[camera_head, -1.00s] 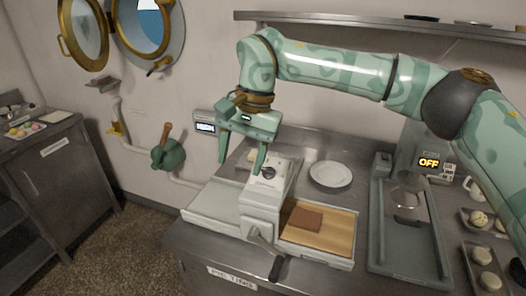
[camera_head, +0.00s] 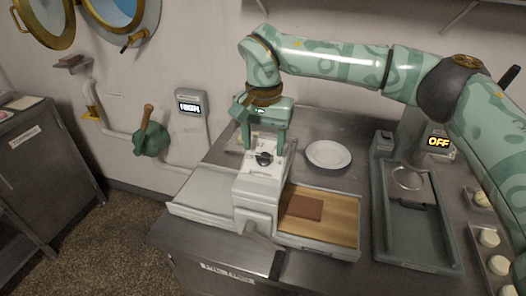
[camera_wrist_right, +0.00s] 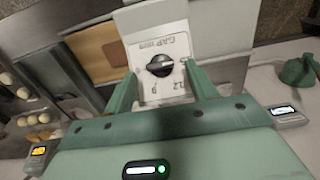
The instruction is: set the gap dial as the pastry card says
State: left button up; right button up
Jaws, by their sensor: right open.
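The gap dial (camera_head: 264,158) is a dark round knob on the white top plate of the pastry sheeter (camera_head: 258,200). In the right wrist view the dial (camera_wrist_right: 160,65) sits on a plate marked GAP, with numbers around it that appear upside down. My right gripper (camera_head: 263,146) is open and points down over the dial. In the wrist view its green fingers (camera_wrist_right: 160,76) stand on either side of the knob, apart from it. I cannot make out a pastry card. My left gripper is not in view.
A brown slab (camera_head: 304,207) lies on the sheeter's wooden board (camera_head: 336,213). A white plate (camera_head: 328,154) stands behind it. A grey tray machine (camera_head: 440,262) with an OFF display is at right. A small wall display (camera_head: 190,106) and a green valve (camera_head: 150,140) are at left.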

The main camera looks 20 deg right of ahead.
aim_at(264, 157)
jog(key=shift+s+f, duration=0.1)
jog(key=shift+f, duration=0.55)
jog(key=shift+w+f, duration=0.2)
jog(key=shift+f, duration=0.35)
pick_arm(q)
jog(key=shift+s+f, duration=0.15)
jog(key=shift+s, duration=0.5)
pick_arm(e)
jog(key=shift+s, duration=0.1)
jog(key=shift+r, duration=0.1)
jog(key=shift+c, duration=0.3)
jog(key=c, duration=0.9)
